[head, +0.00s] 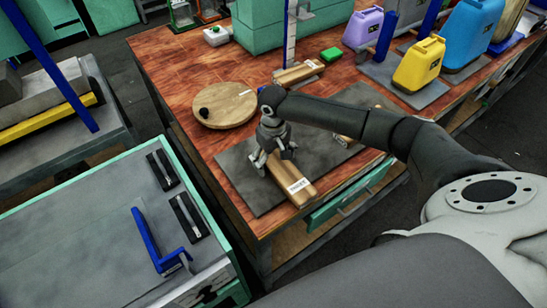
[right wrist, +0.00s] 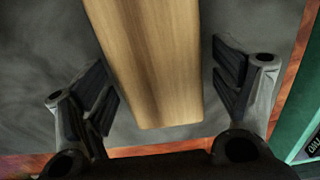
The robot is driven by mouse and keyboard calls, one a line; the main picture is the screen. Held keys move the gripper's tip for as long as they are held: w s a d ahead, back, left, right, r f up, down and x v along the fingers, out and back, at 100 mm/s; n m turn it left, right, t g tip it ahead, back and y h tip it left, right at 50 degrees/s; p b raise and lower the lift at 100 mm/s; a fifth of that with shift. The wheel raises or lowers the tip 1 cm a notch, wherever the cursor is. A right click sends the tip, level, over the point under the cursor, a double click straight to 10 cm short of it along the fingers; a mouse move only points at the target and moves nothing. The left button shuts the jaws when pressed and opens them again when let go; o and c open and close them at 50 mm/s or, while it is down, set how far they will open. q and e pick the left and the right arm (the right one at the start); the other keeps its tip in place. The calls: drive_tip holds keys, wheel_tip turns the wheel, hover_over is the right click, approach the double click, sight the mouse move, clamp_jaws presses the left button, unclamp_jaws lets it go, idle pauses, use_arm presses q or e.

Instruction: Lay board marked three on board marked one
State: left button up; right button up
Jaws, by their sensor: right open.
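A wooden board (head: 293,186) lies on the grey mat (head: 240,176) near the table's front corner; its white end label seems to read "TARGET". My right gripper (head: 273,158) is directly over this board's far part. In the right wrist view the open fingers (right wrist: 170,95) stand on either side of a plain wooden board (right wrist: 158,60), with gaps on both sides. A second board (head: 298,72) with a white label lies farther back. A third wooden piece (head: 343,140) is partly hidden under my right arm. I cannot read any board numbers. My left gripper is out of view.
A round wooden disc (head: 228,110) with a black knob lies left of the mat. A teal-edged bench (head: 75,230) with a blue handle is at the left.

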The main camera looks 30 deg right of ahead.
drive_tip(key=shift+r, duration=0.1)
wheel_tip(320, 180, up, 12)
drive_tip(key=shift+b, duration=0.45)
idle(0.4)
